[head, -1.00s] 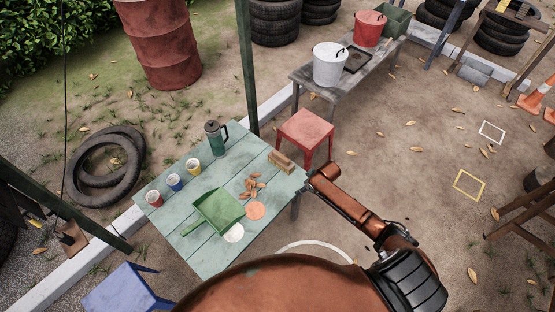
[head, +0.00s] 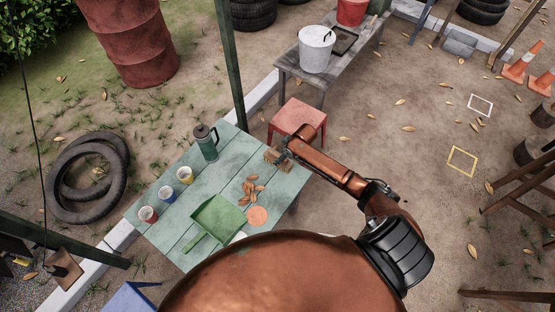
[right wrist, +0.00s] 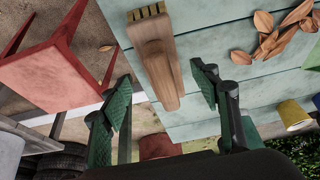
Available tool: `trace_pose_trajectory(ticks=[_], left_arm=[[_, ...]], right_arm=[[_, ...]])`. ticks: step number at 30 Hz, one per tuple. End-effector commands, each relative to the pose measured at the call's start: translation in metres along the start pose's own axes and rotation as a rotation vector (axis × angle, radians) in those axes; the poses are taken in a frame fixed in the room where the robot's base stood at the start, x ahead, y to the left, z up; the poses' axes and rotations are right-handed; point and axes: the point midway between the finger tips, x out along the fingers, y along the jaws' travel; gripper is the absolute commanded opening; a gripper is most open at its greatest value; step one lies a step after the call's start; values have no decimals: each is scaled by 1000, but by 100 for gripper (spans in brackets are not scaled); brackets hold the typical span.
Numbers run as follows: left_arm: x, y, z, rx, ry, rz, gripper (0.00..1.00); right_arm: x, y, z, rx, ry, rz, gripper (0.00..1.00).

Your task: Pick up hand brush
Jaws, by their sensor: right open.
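The hand brush (head: 272,156) is a wooden brush lying near the right edge of the pale green table (head: 222,178). In the right wrist view its wooden body (right wrist: 160,58) points towards me, with tan bristles at the far end. My right gripper (head: 284,152) is at the brush, partly covering it in the head view. In the right wrist view the open green fingers (right wrist: 163,92) stand on either side of the brush's near end, with gaps showing. Whether they reach down to its height I cannot tell. My left gripper is not in view.
A green dustpan (head: 216,218), dry leaves (head: 252,189), an orange disc (head: 257,216), a green flask (head: 206,142) and cups (head: 166,193) are on the table. A red stool (head: 298,118) stands close beyond the brush. A grey bench (head: 335,65) with a white bucket (head: 317,49) is behind.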

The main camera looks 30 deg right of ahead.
Motion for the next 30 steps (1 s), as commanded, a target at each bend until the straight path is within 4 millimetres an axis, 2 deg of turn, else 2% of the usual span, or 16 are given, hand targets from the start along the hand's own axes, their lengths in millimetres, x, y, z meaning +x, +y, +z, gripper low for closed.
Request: trace_pose_trajectory(ticks=[3,9,15,18,30], left_arm=[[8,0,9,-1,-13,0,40],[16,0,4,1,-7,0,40],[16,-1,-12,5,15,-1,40],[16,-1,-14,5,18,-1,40],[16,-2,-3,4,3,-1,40]], right_arm=[[20,-3,-4,-1,-1,-2,56],[44,-2,-4,0,-2,0,56],[46,-1,-4,0,1,2,56],[46,-1,-4,1,1,2,56],[45,-1,-3,2,0,2,28]])
